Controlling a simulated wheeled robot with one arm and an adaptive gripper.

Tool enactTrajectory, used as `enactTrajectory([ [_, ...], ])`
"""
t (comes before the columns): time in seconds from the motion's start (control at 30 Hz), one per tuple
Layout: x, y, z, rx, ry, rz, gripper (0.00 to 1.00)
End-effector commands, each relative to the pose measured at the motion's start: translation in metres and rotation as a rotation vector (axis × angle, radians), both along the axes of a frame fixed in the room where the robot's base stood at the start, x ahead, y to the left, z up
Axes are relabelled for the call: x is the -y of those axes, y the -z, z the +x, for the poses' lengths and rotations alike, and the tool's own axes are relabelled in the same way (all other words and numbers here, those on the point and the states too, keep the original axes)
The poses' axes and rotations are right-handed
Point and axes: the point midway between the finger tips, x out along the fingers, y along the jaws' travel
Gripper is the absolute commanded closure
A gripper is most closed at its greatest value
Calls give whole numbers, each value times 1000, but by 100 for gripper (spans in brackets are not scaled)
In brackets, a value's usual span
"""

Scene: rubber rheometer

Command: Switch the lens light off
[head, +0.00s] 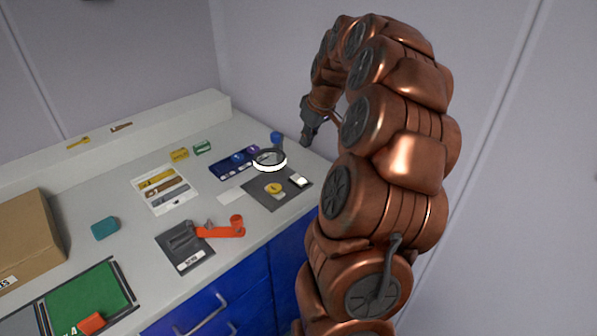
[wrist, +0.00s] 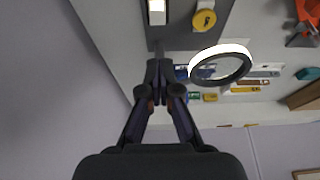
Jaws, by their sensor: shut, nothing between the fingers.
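The lens (head: 269,165) is a ring with a bright white, lit-looking rim, standing over a dark grey base plate (head: 262,196) near the right end of the bench. The wrist view also shows the ring (wrist: 247,52). A small white switch (head: 299,181) sits on the plate's right side; it shows at the top of the wrist view (wrist: 157,12). A round yellow piece (head: 274,188) lies beside it, also in the wrist view (wrist: 205,18). My gripper (head: 305,142) is shut and empty, raised behind the lens, apart from the switch. Its fingertips (wrist: 160,70) point toward the plate.
A red-handled device (head: 220,230) stands at the front edge. A white tray (head: 150,205), green mat (head: 85,300) and cardboard box (head: 25,235) are further left. A wall stands behind.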

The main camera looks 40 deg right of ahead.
Motion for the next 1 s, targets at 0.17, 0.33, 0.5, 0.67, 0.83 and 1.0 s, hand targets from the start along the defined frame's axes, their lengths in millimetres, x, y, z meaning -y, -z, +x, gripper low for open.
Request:
enactTrajectory([
  [0.17, 0, -1, 0, 0, 0, 0, 100],
  [0.33, 0, 3, 1, -1, 0, 1, 100],
  [0.5, 0, 21, 7, -4, 0, 3, 100],
  [0.67, -1, 47, 16, -6, 0, 5, 100],
  [0.83, 0, 75, 27, -5, 0, 4, 100],
  [1.0, -1, 100, 34, -6, -1, 5, 100],
])
